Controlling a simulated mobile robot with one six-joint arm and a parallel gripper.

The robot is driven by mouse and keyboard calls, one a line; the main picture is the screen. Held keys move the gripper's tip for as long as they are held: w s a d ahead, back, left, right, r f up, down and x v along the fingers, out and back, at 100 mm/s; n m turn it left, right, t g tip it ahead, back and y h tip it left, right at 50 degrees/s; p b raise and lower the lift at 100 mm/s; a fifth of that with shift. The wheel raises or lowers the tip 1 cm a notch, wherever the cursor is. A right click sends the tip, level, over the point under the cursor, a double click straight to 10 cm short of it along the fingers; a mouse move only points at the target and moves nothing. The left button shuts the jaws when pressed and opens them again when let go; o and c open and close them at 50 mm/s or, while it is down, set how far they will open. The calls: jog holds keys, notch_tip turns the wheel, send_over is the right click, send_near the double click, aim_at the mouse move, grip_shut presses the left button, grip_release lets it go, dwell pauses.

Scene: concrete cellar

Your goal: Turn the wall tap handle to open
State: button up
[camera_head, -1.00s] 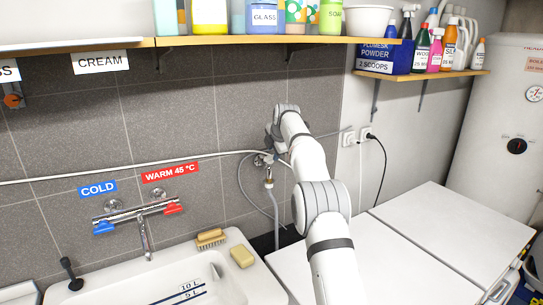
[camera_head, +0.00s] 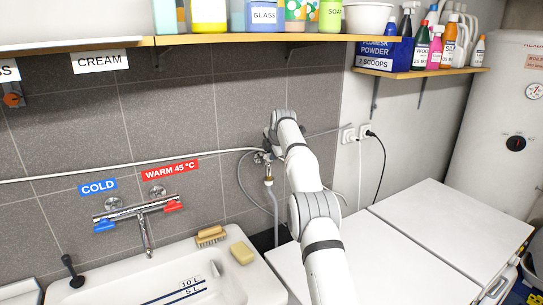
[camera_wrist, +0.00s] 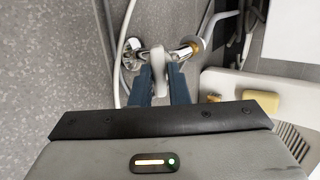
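The wall tap (camera_head: 267,158) is a small metal valve on the tiled wall, right of the sink mixer, with a hose fitting below it. In the wrist view the metal tap body (camera_wrist: 185,52) runs across just beyond my fingers. Its pale grey handle (camera_wrist: 158,62) stands between the two blue fingers of my gripper (camera_wrist: 160,75). The fingers are close together with the handle filling the gap at their tips, so the gripper looks shut on it. In the head view my own wrist hides the fingers and the handle.
A mixer tap (camera_head: 135,210) with blue and red handles is above the white sink (camera_head: 235,285). A brush (camera_head: 210,236) and a soap bar (camera_head: 242,253) lie on its rim. A white-topped unit (camera_head: 400,255) is at right. A loaded shelf (camera_head: 240,40) hangs above; a pale pipe (camera_head: 90,173) crosses the wall.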

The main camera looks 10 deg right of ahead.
grip_shut()
jog(key=shift+f+n+b, duration=0.2)
jog(key=shift+n+b, duration=0.9)
jog(key=shift+n, duration=1.2)
